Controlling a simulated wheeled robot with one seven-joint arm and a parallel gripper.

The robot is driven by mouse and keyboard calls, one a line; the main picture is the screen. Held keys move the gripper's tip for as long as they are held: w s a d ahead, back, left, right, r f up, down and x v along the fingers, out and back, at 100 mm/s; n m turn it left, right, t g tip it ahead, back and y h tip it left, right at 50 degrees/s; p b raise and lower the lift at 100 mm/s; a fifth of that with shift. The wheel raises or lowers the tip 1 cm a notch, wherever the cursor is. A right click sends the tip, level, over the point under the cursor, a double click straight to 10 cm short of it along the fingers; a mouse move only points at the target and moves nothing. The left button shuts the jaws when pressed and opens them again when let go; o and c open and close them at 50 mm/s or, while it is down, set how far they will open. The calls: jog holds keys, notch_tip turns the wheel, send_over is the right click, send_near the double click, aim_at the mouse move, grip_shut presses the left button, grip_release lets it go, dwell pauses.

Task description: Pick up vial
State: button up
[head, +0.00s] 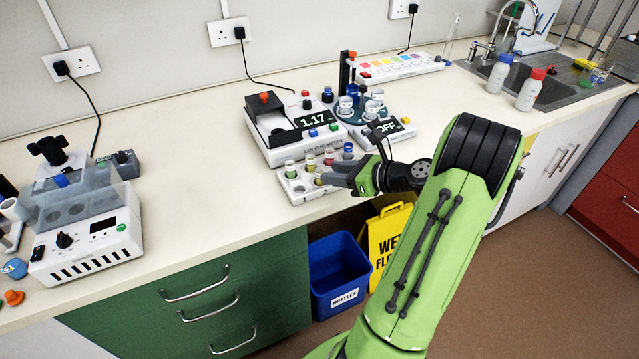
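Several small vials with coloured contents stand in a white rack (299,194) near the front edge of the bench. A green vial (290,169) is at the left, a yellowish one (310,162) beside it, a red-capped one (329,157) further right and a blue-capped one (348,150) at the right end. My gripper (326,175) reaches in from the right, its dark fingers low at the front right of the rack. A yellow-green vial (319,177) shows at the fingertips. I cannot tell whether the fingers touch or hold it. The fingers partly hide the rack's right side.
A colour meter (285,153) reading 1.17 stands just behind the rack. A round carousel device (390,132) with a display reading OFF is right of it. A white instrument (85,240) stands at the left. The bench (200,170) between is clear. A blue bin (338,270) sits below.

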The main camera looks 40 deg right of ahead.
aim_at(317, 170)
jog(key=b+x, duration=0.1)
jog(key=x, duration=0.4)
jog(key=shift+w+a+r+b, duration=0.1)
jog(key=shift+w+r+b, duration=0.05)
jog(key=shift+b, duration=0.15)
jog(key=c, duration=0.7)
